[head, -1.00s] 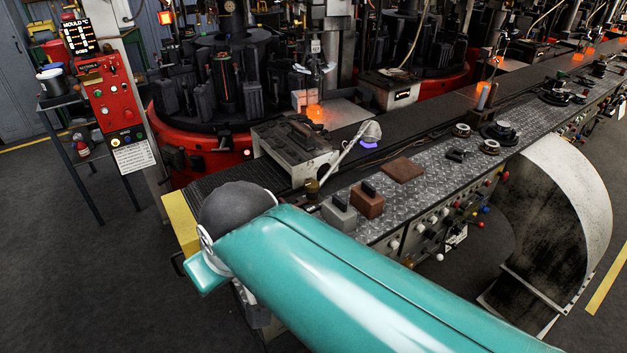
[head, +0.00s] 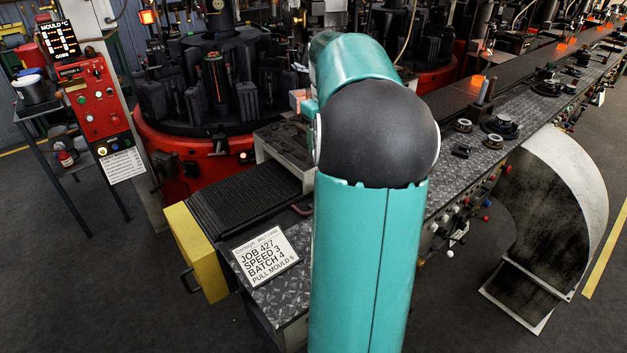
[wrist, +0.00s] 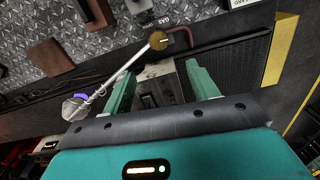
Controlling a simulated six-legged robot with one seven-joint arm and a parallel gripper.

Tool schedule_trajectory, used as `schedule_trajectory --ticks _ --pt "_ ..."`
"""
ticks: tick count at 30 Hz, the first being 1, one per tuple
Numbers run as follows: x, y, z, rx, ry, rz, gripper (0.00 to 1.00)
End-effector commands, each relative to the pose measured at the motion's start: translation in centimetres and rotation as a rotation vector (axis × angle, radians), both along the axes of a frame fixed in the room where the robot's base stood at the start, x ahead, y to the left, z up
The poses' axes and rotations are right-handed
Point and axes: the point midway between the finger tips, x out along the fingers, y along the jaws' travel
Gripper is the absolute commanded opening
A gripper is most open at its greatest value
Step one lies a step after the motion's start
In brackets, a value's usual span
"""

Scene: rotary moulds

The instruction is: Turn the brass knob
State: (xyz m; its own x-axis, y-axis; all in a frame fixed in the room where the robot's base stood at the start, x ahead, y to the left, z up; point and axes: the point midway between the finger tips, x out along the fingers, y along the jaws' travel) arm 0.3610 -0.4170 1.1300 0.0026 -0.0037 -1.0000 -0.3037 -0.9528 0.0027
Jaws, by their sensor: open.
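A round brass-coloured piece (wrist: 158,40) shows in the wrist view, at the end of a thin pale rod, beyond my fingertips. It looks like a knob seen end-on, but I cannot tell whether it is fixed to the bench or to the rod. In the head view my arm hides that spot. My gripper (wrist: 160,70) is open, with its two green fingers apart and nothing between them. The brass piece lies ahead of the gap, apart from both fingers. The gripper is hidden behind my arm in the head view.
A grey ladle-like head (wrist: 75,107) ends the rod. A brown block (wrist: 94,12) and brown plate (wrist: 48,57) lie on the tread-plate bench. A job card (head: 267,256) lies by the yellow conveyor end (head: 196,254). A red control box (head: 98,112) stands left.

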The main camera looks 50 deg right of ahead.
Motion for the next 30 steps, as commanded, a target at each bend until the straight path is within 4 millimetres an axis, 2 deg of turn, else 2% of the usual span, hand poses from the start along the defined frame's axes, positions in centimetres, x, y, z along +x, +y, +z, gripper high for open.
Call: schedule_trajectory --ticks 5,8,21,25,30 --pt "-0.4 -0.4 -1.4 0.007 0.003 -0.002 0.59" --pt "-0.4 -0.3 -3.0 0.007 0.003 -0.003 0.59" --pt "0.0 0.1 -11.5 0.007 0.003 0.001 0.59" --pt "0.2 0.0 -13.1 0.006 0.001 -0.001 0.59" --pt "0.2 0.0 -13.9 0.004 0.001 0.000 0.59"
